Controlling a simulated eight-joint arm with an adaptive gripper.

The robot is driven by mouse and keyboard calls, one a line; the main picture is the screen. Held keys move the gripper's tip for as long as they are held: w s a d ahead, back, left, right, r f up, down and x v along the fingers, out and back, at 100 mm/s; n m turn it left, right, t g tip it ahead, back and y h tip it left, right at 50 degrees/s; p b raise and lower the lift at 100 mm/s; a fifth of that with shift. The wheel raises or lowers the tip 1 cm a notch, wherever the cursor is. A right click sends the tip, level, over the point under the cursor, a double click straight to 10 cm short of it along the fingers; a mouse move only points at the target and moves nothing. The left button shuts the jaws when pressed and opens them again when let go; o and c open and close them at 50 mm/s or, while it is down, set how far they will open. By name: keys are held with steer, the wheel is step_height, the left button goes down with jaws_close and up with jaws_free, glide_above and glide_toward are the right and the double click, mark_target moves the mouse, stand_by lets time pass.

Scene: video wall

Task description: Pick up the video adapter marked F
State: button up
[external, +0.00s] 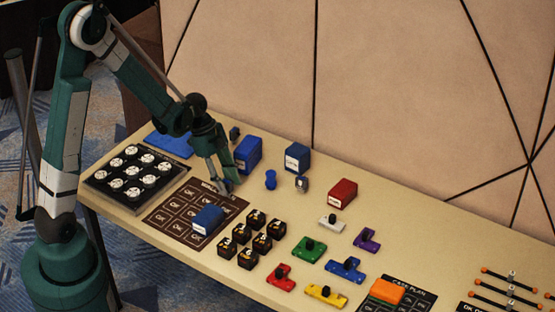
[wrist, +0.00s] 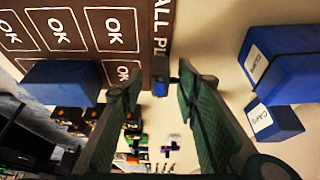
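My gripper (external: 226,187) is low over the table at the right edge of the dark plan mat. In the wrist view my gripper (wrist: 155,90) is open, its two green fingers spread apart. A small grey and blue piece (wrist: 161,65) shows in the gap between the fingertips, with space on both sides. In the external view it is mostly hidden by the fingers. Several black blocks with orange marks (external: 256,220) stand in a cluster on the table. No letter F is readable on any piece, so I cannot tell which one is the adapter marked F.
The plan mat (external: 157,215) bears a blue box (external: 208,219). A black tray (external: 98,184) of round pieces is left. Coloured pieces lie front right.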

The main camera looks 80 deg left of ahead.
mark_target(227, 181)
steer(key=shift+c, duration=0.4)
steer(key=c, duration=0.8)
steer(key=shift+r, duration=0.1)
steer(key=shift+r+p, duration=1.4)
steer(key=shift+r, duration=3.55)
